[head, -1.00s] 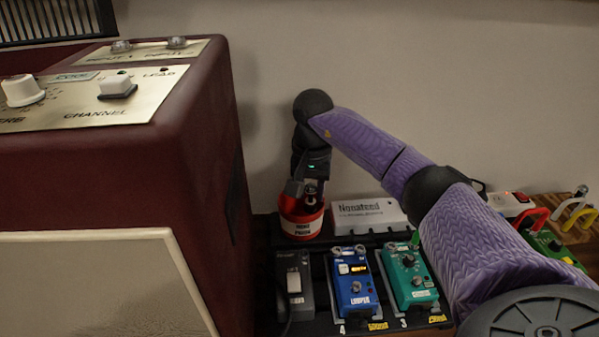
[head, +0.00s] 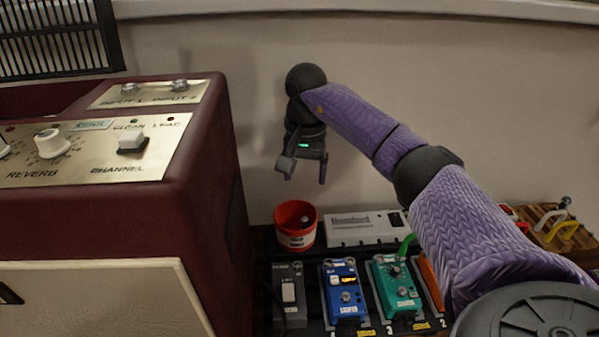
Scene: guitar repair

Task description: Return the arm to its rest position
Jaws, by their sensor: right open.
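My right arm, in a purple sleeve, reaches in from the right in the head view. Its gripper (head: 304,174) points down with its two dark fingers apart and nothing between them. It hangs above a red cup (head: 296,238) and clear of it. The cup has a white label and stands upright at the back of the pedal board; something small and dark shows inside it. My left gripper is not in view.
A dark red amplifier (head: 205,190) with knobs fills the left. A white box (head: 362,229), a grey pedal (head: 288,296), a blue pedal (head: 344,291) and a teal pedal (head: 396,288) sit below my right arm. Cables lie at the right.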

